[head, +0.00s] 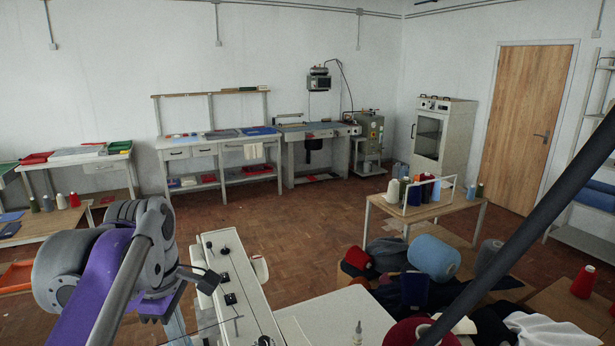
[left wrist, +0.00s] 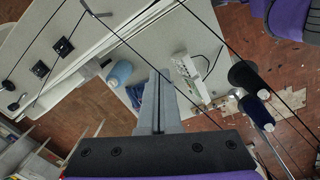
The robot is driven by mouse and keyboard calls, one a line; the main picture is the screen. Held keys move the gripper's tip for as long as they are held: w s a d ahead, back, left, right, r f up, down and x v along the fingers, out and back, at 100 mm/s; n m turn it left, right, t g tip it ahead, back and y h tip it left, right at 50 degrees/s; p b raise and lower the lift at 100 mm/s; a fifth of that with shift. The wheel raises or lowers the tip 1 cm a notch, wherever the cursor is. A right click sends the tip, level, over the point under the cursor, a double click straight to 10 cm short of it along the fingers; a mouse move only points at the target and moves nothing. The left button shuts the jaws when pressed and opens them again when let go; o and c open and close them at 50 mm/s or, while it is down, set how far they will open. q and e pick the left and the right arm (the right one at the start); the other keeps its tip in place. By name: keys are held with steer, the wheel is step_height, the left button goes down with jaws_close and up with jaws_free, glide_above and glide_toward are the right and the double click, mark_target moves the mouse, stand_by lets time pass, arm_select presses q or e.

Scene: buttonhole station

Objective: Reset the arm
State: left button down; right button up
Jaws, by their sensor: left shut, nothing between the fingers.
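My left arm, grey and purple, comes in at the lower left of the head view; its gripper cannot be made out there. In the left wrist view my left gripper (left wrist: 160,78) is shut and empty, its grey fingers together above a pale machine table (left wrist: 130,55). A white machine (head: 228,268) with black knobs stands just right of my arm in the head view. It also shows at the upper left of the wrist view (left wrist: 62,28). My right gripper is in neither view.
A blue cone (left wrist: 120,72) and dark spools (left wrist: 243,75) on thin rods lie around the left gripper in the wrist view. In the head view, a heap of yarn and cloth (head: 405,275) fills the lower right. Open parquet floor (head: 310,222) lies beyond the machine.

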arm_select(q)
steer(key=s+d+f+m+t, duration=0.1)
steer(key=s+f+m+t, duration=0.1)
steer(key=f+m, duration=0.4)
steer(key=s+d+f+m+t, duration=0.1)
steer(key=s+f+m, duration=0.3)
steer(key=f, duration=0.5)
steer(key=s+d+f+m+t, duration=0.1)
steer(key=s+f+m+t, duration=0.1)
steer(key=f+m, duration=0.5)
steer(key=shift+s+d+f+m+t, duration=0.3)
steer(key=shift+s+d+f+m, duration=0.1)
steer(key=shift+s+f, duration=0.05)
steer(key=shift+s, duration=0.1)
